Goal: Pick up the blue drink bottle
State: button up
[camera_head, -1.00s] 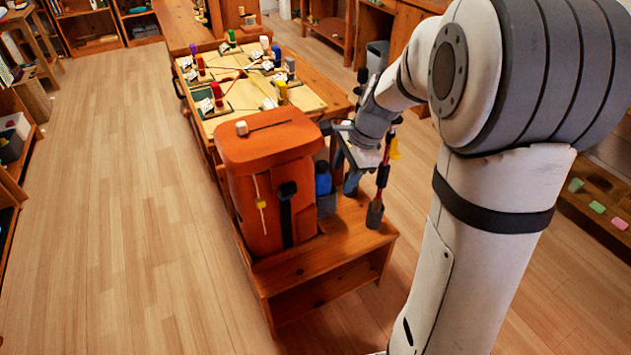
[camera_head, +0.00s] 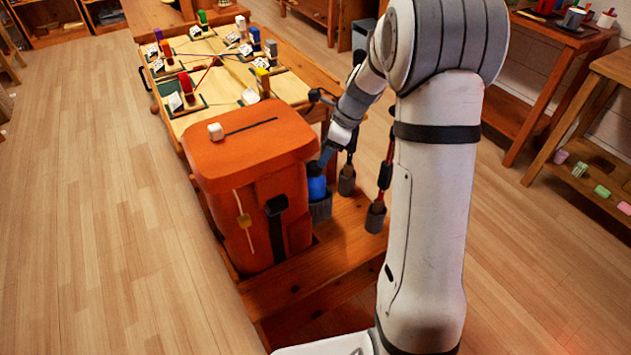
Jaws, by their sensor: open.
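The blue drink bottle (camera_head: 317,188) stands upright in a dark grey side pocket (camera_head: 321,209) on the right side of the orange backpack (camera_head: 255,190). The pocket hides its lower part. My gripper (camera_head: 320,164) is open and reaches down from the upper right to the top of the bottle. Its fingers cover the bottle's upper end, so I cannot tell whether they touch it or how they sit around it.
Trekking poles with dark grey ends (camera_head: 375,216) stand just right of the pocket, close to my arm. The wooden bench (camera_head: 330,262) carries the backpack. A board table (camera_head: 300,89) with coloured pegs lies behind. The floor (camera_head: 110,200) to the left is clear.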

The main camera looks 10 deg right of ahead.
aim_at(315, 165)
jog(key=x, duration=0.2)
jog(key=shift+w+a+f+b, duration=0.2)
jog(key=shift+w+a+b, duration=0.05)
jog(key=shift+w+b, duration=0.1)
jog(key=b+x, duration=0.1)
jog(key=x, duration=0.4)
jog(key=shift+d+f+b, duration=0.15)
jog(key=shift+f+b, duration=0.05)
jog(key=shift+b, duration=0.2)
jog(key=shift+r, duration=0.1)
grip_shut()
